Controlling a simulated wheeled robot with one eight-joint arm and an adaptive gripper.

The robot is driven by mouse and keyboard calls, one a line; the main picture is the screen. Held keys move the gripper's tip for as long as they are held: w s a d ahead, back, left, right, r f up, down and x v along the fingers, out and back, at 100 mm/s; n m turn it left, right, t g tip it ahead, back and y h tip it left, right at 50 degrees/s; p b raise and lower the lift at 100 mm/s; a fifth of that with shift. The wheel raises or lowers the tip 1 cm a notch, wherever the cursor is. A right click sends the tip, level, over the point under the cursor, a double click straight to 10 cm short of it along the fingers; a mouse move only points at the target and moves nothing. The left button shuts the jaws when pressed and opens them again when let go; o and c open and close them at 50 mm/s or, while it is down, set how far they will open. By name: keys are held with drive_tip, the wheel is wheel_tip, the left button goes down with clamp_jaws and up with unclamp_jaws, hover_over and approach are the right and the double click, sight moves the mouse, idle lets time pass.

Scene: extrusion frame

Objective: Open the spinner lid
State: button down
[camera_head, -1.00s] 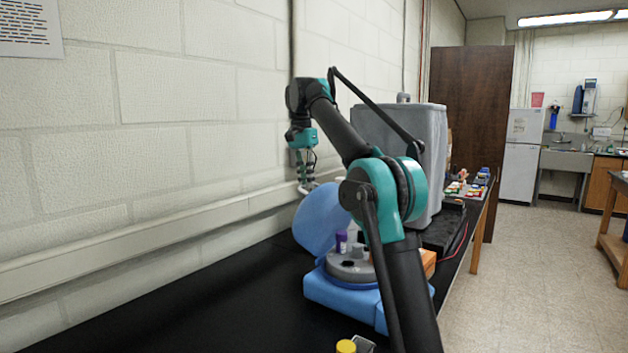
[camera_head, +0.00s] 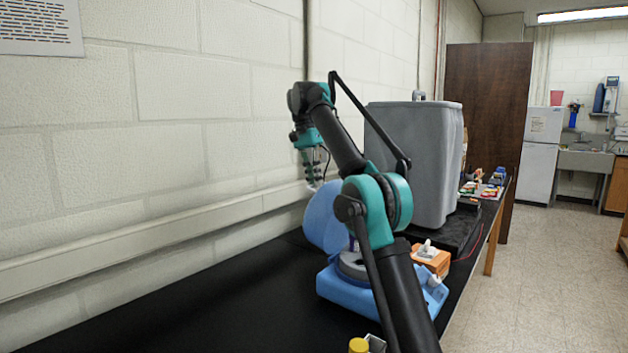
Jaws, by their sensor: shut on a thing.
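The spinner is a light blue box (camera_head: 342,291) on the black bench, partly hidden behind my arm. Its rounded blue lid (camera_head: 322,218) stands raised at the back, on the wall side, tilted up from the base. A grey rotor (camera_head: 351,266) shows in the open top, with a purple-capped tube partly hidden by my arm. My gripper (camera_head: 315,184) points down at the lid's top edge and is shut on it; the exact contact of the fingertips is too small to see.
A big grey container (camera_head: 425,160) stands behind the spinner on a black tray. An orange rack (camera_head: 431,260) is right of the spinner. A yellow-capped item (camera_head: 359,345) is at the front edge. The bench (camera_head: 220,305) is clear at left; the wall is close behind the lid.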

drive_tip(key=c, duration=1.6)
unclamp_jaws()
drive_tip(key=shift+w+d, duration=0.1)
